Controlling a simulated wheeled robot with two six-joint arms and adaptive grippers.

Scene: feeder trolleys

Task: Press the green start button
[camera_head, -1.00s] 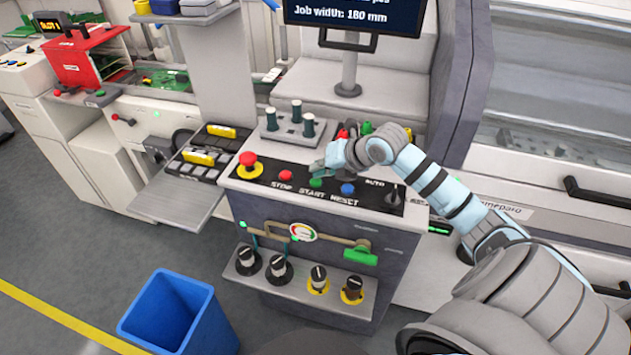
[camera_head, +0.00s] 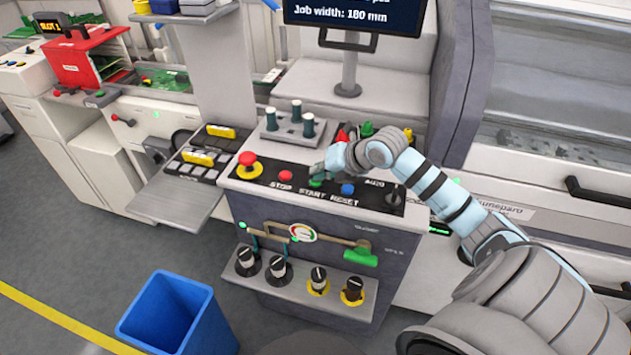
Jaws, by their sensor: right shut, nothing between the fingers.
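The green start button (camera_head: 316,181) sits on the black control strip above the word START, between the red stop button (camera_head: 285,177) and the blue reset button (camera_head: 347,189). My right gripper (camera_head: 318,170) is shut and empty. Its fingertips are at the green button's upper edge in the picture and partly cover it. I cannot tell whether they touch it or hover just above. My left gripper is not in view.
A red emergency stop on a yellow base (camera_head: 249,166) is left of the buttons, and a black switch lever (camera_head: 394,197) is to the right. Dark pegs (camera_head: 297,112) stand behind. A monitor (camera_head: 352,15) rises above. A blue bin (camera_head: 172,312) stands on the floor.

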